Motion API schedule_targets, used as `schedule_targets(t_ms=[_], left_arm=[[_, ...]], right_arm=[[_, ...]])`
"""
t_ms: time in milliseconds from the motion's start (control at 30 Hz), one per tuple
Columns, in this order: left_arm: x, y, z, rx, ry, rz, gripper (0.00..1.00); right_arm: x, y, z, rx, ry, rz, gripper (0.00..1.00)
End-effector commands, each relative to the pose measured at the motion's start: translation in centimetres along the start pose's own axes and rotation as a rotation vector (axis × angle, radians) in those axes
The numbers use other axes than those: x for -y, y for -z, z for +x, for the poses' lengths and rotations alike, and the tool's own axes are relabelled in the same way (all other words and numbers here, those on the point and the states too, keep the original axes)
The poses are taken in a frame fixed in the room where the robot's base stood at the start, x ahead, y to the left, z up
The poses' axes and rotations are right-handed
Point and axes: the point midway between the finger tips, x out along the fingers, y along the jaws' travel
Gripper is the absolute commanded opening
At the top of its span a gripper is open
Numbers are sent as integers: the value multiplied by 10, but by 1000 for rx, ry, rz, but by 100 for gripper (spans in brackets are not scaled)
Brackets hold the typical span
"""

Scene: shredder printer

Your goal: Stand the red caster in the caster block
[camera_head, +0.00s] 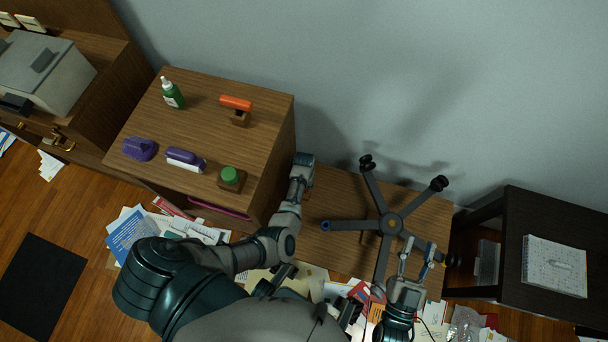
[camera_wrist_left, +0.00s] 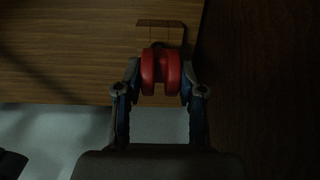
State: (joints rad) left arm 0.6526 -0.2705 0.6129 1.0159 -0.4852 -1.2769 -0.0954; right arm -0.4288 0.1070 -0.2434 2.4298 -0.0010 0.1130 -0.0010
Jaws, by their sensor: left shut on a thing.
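The red caster (camera_wrist_left: 174,72), with twin wheels, is between the fingertips of my left gripper (camera_wrist_left: 160,80) in the left wrist view. The gripper is shut on it.
The five-legged chair base (camera_head: 391,224) lies on the low wooden table (camera_head: 335,190). The cabinet (camera_head: 205,100) on the left carries a green bottle (camera_head: 172,95), an orange-topped item (camera_head: 236,103), purple items (camera_head: 139,149) and a green-topped block (camera_head: 230,177). Papers clutter the front. A dark table (camera_head: 520,220) stands right.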

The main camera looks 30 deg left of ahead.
Motion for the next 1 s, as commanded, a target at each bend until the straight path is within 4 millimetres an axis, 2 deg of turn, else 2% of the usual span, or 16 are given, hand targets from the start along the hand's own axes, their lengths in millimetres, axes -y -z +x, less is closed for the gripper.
schedule_targets(t_ms=[733,767,800,867,1000], left_arm=[[1,0,23,1,1,0,1],[0,0,22,0,1,-1,46],[0,0,22,-1,1,-1,56],[0,0,21,-1,1,-1,68],[0,0,21,-1,1,0,68]], right_arm=[[-1,-20,-6,21,-3,5,40],[-1,-18,-6,20,-3,5,40],[-1,-18,-6,19,-3,4,40],[-1,-18,-6,19,-3,4,40],[-1,-18,-6,19,-3,4,40]])
